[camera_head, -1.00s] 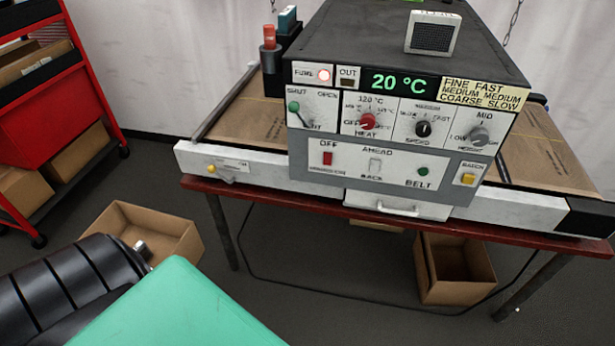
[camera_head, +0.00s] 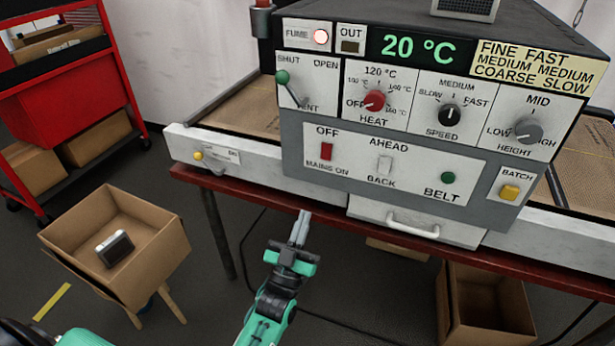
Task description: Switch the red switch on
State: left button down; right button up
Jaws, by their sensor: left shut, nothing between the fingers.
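The red switch (camera_head: 327,151) is a small upright rocker on the white lower panel of the machine (camera_head: 300,213), between the labels OFF above and MAINS ON below. Which way it is tipped is too small to tell. My left gripper (camera_head: 301,220) is dark grey with a green arm behind it. Its fingers are shut and empty, pointing up in front of the table edge, below and a little left of the switch and apart from it. My right gripper is not in view.
A white switch (camera_head: 385,165) and green button (camera_head: 448,177) sit right of the red switch. A drawer handle (camera_head: 412,226) juts out below. The red table edge (camera_head: 330,227) runs under the machine. An open cardboard box (camera_head: 165,262) stands at left.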

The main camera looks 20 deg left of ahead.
aim_at(325, 154)
pick_arm(q)
jog(key=shift+s+a+r, duration=0.15)
jog(key=shift+a+r, duration=0.05)
jog(key=shift+r, duration=0.15)
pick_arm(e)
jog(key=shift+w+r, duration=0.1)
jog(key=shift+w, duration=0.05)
